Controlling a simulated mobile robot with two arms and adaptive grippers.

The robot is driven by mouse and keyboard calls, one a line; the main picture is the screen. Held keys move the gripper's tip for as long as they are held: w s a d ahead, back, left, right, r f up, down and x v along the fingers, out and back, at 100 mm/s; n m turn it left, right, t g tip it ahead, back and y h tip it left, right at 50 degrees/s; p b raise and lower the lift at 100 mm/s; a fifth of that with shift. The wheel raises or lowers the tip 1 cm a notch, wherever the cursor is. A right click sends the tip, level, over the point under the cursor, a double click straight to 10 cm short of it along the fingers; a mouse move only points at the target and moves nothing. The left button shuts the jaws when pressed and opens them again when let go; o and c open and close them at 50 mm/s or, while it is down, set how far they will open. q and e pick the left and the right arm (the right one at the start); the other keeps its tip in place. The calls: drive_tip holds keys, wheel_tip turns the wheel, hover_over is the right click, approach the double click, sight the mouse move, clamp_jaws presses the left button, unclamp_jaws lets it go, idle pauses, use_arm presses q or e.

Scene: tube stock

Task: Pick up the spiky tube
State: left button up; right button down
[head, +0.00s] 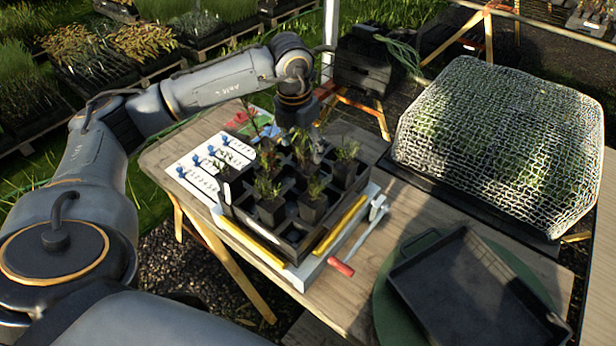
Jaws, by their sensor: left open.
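A black crate (290,246) with square cells stands on the wooden table and holds several black tubes with green seedlings. A front tube (272,211) has a bushy plant. Another tube (313,207) beside it has thin upright leaves. A tube at the right (345,172) has a fine tufted plant. I cannot tell for certain which one is the spiky tube. My left gripper (303,148) points down over the back part of the crate, among the foliage. It is open, and its fingertips are partly hidden by plants. My right gripper is not in view.
The crate sits on a white frame with yellow strips (342,224) and a red-handled lever (341,266). A white board with blue clips (197,172) lies left. A mesh cover (500,135) stands right. An empty black tray (470,295) lies front right.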

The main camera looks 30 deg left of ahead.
sight(307, 167)
use_arm(q)
drive_tip(key=shift+w+f, duration=0.25)
drive_tip(key=shift+f, duration=1)
drive_tip(key=shift+w+f, duration=0.15)
drive_tip(key=shift+f, duration=0.2)
drive_tip(key=f+p, duration=0.2)
drive_tip(key=shift+w+d+f+p, duration=0.1)
drive_tip(key=shift+d+f+p, duration=0.15)
drive_tip(key=shift+f+p, duration=0.1)
wheel_tip(307, 167, down, 2)
drive_tip(key=shift+w, duration=0.15)
drive_tip(key=shift+f, duration=0.2)
drive_tip(key=c, duration=1.4)
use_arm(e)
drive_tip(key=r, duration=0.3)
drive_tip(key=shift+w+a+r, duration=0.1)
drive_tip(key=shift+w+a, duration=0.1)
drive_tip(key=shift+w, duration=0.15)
